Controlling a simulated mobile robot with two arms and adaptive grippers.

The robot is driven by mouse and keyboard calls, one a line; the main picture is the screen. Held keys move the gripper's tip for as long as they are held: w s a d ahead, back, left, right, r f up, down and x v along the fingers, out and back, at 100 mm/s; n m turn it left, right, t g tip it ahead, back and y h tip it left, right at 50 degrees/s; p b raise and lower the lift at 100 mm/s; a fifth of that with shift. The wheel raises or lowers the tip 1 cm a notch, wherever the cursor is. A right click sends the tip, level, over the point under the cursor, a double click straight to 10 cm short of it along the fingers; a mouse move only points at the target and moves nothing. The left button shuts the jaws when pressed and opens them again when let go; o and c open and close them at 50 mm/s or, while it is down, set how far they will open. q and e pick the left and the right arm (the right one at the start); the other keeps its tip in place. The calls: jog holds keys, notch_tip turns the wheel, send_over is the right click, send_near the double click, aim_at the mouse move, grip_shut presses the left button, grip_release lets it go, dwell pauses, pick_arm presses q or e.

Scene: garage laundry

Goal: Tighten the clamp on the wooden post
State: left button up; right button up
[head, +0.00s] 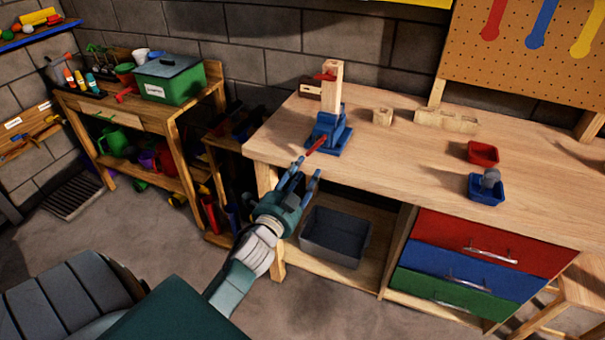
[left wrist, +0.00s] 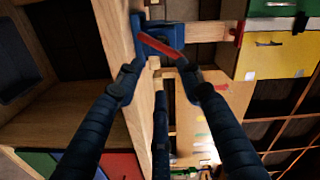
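The wooden post (head: 332,90) stands upright on the workbench, its foot in a blue clamp (head: 330,132) near the bench's left end. A red handle (head: 316,145) sticks out from the clamp's front. A small red piece (head: 325,76) sits near the post's top. My left gripper (head: 308,168) is open and empty at the bench's front edge, just short of the handle. In the left wrist view, the red handle (left wrist: 163,48) and blue clamp (left wrist: 160,32) lie beyond the spread fingertips (left wrist: 159,82), with the post (left wrist: 205,31) running right. My right gripper is not in view.
On the workbench (head: 420,170) stand a wooden block (head: 383,116), a longer block (head: 446,120), a red tray (head: 482,154) and a blue tray (head: 487,193). A grey bin (head: 335,237) sits below.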

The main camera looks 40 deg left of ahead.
pick_arm(q)
jog(key=shift+s, duration=0.3)
dwell(0.4)
jog(key=shift+d, duration=0.1)
jog(key=v, duration=1.2)
jog(key=shift+w, duration=0.1)
